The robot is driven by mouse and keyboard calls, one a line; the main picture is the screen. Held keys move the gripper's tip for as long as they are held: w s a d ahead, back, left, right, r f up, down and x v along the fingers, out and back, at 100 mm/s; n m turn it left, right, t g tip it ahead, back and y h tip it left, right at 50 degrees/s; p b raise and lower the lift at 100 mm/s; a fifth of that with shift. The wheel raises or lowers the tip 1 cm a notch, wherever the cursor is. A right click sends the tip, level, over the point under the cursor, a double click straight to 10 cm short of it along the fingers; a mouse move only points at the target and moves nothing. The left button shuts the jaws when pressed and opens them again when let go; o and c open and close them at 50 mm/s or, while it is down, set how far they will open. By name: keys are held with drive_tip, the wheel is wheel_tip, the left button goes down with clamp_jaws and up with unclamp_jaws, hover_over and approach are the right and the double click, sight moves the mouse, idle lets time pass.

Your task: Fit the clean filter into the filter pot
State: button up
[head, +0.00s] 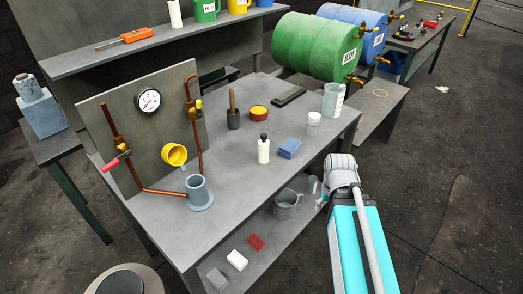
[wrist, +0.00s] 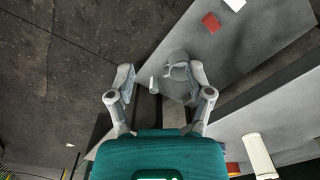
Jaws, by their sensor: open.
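A blue-grey round pot (head: 199,190) with a wide base stands on the bench in front of the gauge board; it may be the filter pot. A yellow cup-like part (head: 175,155) sits at the pipework above it. I cannot tell surely which object is the clean filter; a white cylinder (head: 175,13) stands on the upper shelf. My gripper (wrist: 150,85) is open, just off the bench's right side, above the lower shelf. A grey mug (head: 287,205) on that shelf shows beyond the right finger in the wrist view (wrist: 178,62). Nothing is visibly held.
Red (head: 256,242) and white (head: 237,260) blocks lie on the lower shelf. Open floor lies to the right.

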drive_tip(key=w+a+r+n+p, duration=0.2)
drive_tip(key=w+r+p, duration=0.2)
drive_tip(key=w+r, duration=0.15)
wheel_tip(320, 180, up, 15)
drive_tip(key=n+p, duration=1.2)
drive_tip(key=p, duration=0.5)
hover_over(264, 134)
drive_tip(key=shift+s, duration=0.15)
drive_tip(key=shift+f+b, duration=0.1)
drive_tip(key=shift+b, duration=0.25)
wheel_tip(264, 134, down, 8)
drive_tip(key=b, duration=0.8)
drive_tip(key=shift+f, duration=0.15)
drive_tip(key=shift+f+b, duration=0.15)
drive_tip(key=shift+b, duration=0.2)
wheel_tip(264, 134, down, 5)
drive_tip(key=b, duration=0.5)
